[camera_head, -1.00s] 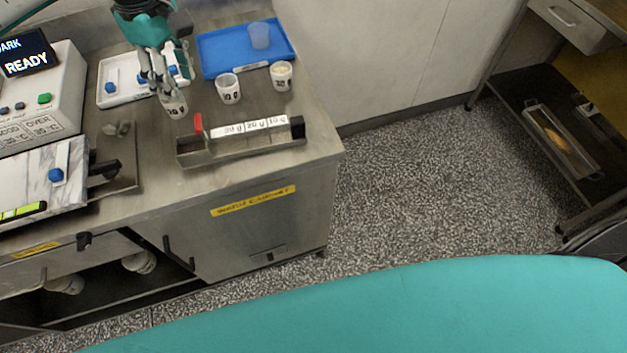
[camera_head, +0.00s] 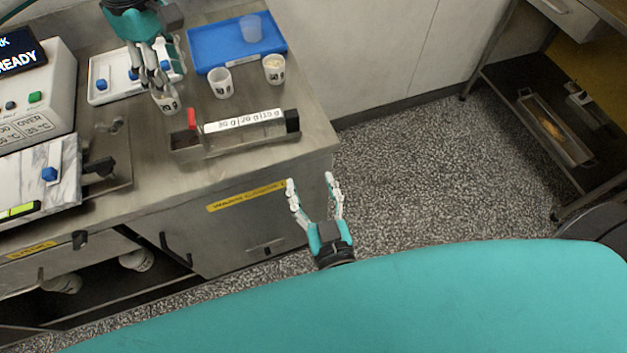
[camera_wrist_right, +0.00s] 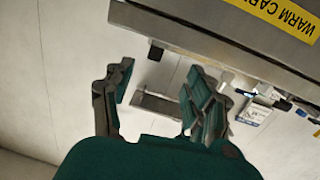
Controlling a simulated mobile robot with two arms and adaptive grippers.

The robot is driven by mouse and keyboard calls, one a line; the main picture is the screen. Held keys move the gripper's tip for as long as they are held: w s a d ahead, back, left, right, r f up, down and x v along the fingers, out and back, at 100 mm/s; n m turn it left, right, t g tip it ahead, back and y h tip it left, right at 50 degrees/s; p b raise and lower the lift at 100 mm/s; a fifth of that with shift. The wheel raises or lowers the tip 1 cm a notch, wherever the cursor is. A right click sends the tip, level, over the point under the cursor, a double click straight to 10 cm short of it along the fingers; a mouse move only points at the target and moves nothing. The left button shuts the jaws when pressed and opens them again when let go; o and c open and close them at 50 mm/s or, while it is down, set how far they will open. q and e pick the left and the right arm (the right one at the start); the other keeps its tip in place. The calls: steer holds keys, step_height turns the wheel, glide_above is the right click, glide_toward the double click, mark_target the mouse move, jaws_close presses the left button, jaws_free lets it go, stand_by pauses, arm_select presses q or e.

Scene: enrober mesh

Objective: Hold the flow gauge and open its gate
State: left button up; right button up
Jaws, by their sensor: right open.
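The flow gauge appears to be the long metal trough (camera_head: 236,142) lying near the counter's front right edge, with a white numbered strip (camera_head: 243,121) and a black end block. A red tab (camera_head: 191,119), perhaps its gate, stands at its left end. My left gripper (camera_head: 160,84) is at the rim of a white cup (camera_head: 166,104) behind the trough's left end; whether it grips the cup is unclear. My right gripper (camera_head: 311,180) is open and empty in front of the cabinet, below and right of the trough; it also shows open in the right wrist view (camera_wrist_right: 160,95).
Two more cups (camera_head: 220,83) (camera_head: 274,70) stand behind the trough, near a blue tray (camera_head: 208,51) with a clear cup (camera_head: 250,29). A control box with a READY screen (camera_head: 22,52) is at left. Yellow-labelled cabinet doors (camera_head: 243,197) lie below; the floor at right is open.

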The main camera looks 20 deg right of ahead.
mark_target(293, 119)
steer(key=shift+t, duration=0.3)
steer(key=w, duration=0.5)
steer(key=w+r, duration=0.1)
steer(key=w, duration=0.5)
steer(key=w+r, duration=0.1)
steer(key=w, duration=0.5)
steer(key=shift+w+d+r, duration=0.15)
steer(key=shift+d+r, duration=0.05)
steer(key=shift+d, duration=0.05)
jaws_close()
